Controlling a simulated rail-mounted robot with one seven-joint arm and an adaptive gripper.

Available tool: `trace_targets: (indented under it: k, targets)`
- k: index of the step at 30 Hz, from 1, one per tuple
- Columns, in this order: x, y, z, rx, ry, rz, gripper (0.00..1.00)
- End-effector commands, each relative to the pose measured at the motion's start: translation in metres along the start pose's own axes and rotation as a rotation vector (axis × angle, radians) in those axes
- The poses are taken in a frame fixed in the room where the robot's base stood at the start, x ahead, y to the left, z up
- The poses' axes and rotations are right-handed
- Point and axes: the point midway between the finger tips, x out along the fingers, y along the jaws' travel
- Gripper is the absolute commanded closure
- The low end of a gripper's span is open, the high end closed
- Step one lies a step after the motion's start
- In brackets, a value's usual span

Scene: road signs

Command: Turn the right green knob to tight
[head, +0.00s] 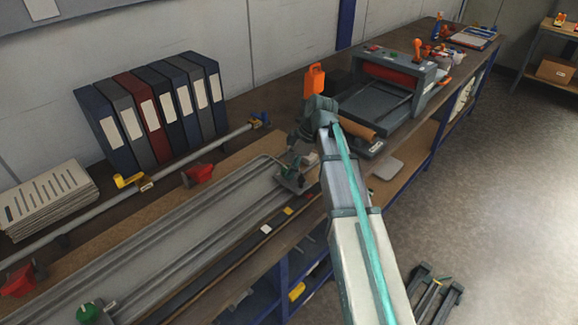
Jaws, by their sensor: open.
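The long grey frame (190,237) lies along the bench. The right green knob (292,170) is on a small grey clamp block at the frame's far right end, small and partly hard to make out. A left green knob (88,313) sits at the near left end, low in the picture. My arm comes up from the bottom right and bends over the bench. My gripper (299,143) is at its end, small and dark, just above and beside the right knob. It is open. I cannot tell whether its fingers are around the knob or touching it.
A row of binders (160,115) and a paper stack (45,198) stand at the back left. Floor on the right is mostly free.

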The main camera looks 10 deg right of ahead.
Motion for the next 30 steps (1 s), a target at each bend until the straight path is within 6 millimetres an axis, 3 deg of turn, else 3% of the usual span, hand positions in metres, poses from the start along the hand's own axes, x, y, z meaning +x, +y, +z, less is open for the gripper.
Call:
trace_targets:
  k: [14, 25, 30]
  targets:
    - [0.0117, 0.0001, 0.0004, 0.000, 0.000, 0.001, 0.33]
    - [0.0114, 0.0001, 0.0004, 0.001, 0.000, 0.001, 0.92]
    - [0.0115, -0.0002, 0.0004, 0.007, 0.000, 0.003, 0.92]
